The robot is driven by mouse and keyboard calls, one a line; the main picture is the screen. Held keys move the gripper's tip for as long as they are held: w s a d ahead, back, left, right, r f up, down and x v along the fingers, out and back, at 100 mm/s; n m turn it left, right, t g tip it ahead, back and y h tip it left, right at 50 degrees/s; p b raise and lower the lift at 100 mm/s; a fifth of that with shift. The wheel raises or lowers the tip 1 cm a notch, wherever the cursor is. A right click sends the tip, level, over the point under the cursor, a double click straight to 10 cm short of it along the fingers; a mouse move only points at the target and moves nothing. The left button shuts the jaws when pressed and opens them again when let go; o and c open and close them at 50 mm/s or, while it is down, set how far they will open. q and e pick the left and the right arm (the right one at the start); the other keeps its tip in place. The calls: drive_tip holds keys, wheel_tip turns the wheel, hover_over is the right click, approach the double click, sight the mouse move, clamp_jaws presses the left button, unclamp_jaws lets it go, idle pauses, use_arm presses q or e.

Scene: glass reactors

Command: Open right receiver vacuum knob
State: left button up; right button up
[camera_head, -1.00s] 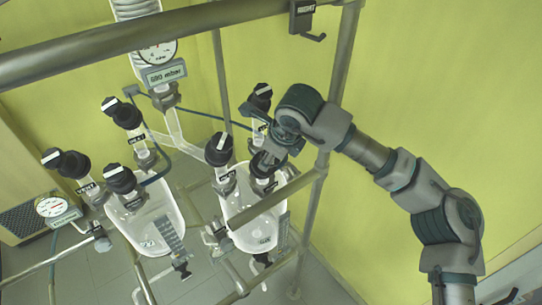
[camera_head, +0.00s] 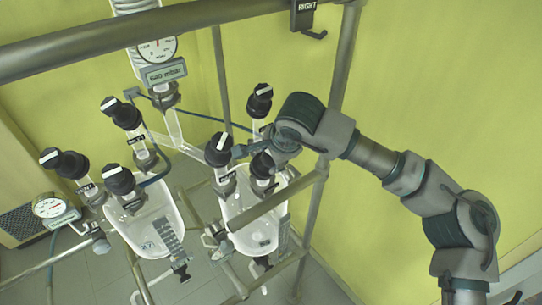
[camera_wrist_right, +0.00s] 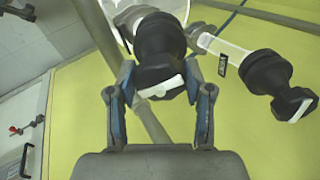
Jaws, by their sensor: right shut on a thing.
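The right glass receiver (camera_head: 240,212) stands inside the metal frame with several black knobs on its top. My right gripper (camera_head: 250,152) reaches in from the right and covers the handle of the receiver's front right knob (camera_head: 262,167). In the right wrist view the gripper (camera_wrist_right: 160,78) is shut on this black knob (camera_wrist_right: 165,45), one finger on each side. The white stripe on its handle lies nearly crosswise, slightly tilted. The receiver's front left knob (camera_head: 218,149) is close beside the fingertips. My left gripper is not in view.
A back knob (camera_head: 259,100) rises behind my gripper. The left receiver (camera_head: 150,225) with its own knobs is at the left. A frame bar (camera_head: 270,200) crosses before the right receiver, and a post (camera_head: 343,60) stands behind my arm.

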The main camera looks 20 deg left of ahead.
drive_tip(key=n, duration=0.4)
drive_tip(key=shift+d+n, duration=0.1)
drive_tip(key=shift+n, duration=0.2)
drive_tip(key=n, duration=0.4)
drive_tip(key=shift+n+y, duration=0.3)
drive_tip(key=shift+y, duration=0.1)
drive_tip(key=o, duration=1.2)
drive_tip(key=shift+c, duration=0.2)
drive_tip(key=shift+w+f, duration=0.1)
